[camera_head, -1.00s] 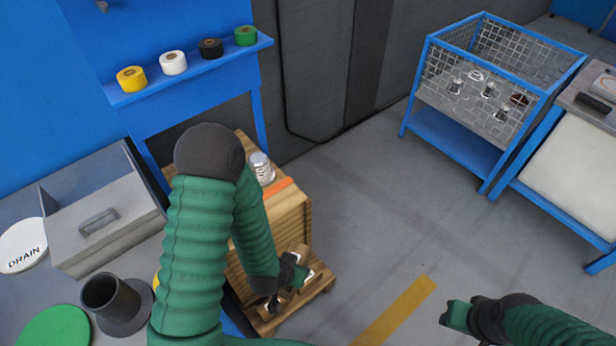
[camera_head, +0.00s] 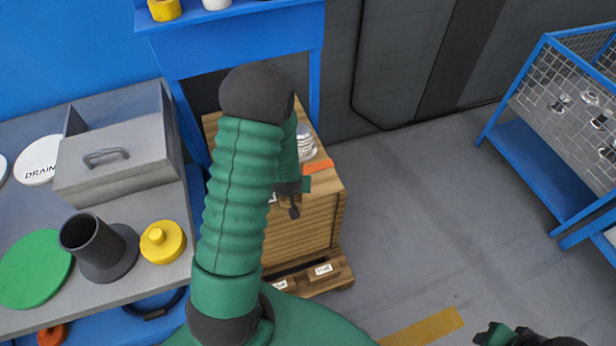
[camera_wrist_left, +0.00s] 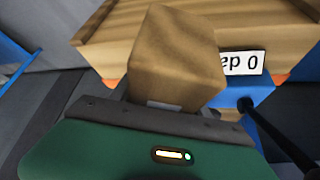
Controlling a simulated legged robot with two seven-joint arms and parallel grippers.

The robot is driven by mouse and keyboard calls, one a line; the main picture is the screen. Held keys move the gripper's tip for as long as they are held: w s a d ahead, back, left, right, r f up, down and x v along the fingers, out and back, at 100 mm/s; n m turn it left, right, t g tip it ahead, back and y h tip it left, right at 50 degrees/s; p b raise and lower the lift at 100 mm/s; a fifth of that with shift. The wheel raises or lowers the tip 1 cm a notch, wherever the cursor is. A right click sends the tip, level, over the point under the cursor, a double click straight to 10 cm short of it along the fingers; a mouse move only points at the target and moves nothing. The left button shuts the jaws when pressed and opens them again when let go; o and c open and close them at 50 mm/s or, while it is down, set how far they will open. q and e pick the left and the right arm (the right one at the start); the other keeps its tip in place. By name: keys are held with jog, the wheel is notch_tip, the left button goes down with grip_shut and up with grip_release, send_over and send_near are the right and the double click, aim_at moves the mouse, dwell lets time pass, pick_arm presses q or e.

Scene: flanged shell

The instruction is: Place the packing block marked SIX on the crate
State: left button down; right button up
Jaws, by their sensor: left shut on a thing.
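My left gripper (camera_head: 292,200) is at the near side of the wooden crate (camera_head: 322,212), mostly hidden behind my own left arm. In the left wrist view it is shut on a plain brown wooden block (camera_wrist_left: 172,62). The block's marking cannot be read; only a sliver of white shows at its lower edge. The crate (camera_wrist_left: 105,28) fills the top of that view, close behind the block; I cannot tell if they touch. My right gripper (camera_head: 497,335) is cut off at the bottom right edge, and its jaws cannot be made out.
A jar (camera_head: 306,148) and an orange strip (camera_head: 318,166) are on the crate top. Labelled blocks (camera_head: 320,271) show at the pallet (camera_head: 340,278) below. A bench (camera_head: 120,305) with a grey box (camera_head: 115,165) stands left, a blue mesh cage (camera_head: 535,160) right.

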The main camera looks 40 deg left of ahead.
pick_arm(q)
jog(key=w, duration=0.2)
jog(key=w+a, duration=0.1)
jog(key=w, duration=0.5)
jog(key=shift+a+f, duration=0.2)
jog(key=shift+f, duration=0.2)
notch_tip(320, 180, down, 4)
jog(key=shift+r+b, duration=0.25)
jog(key=shift+b, duration=0.15)
jog(key=c, duration=0.5)
grip_release()
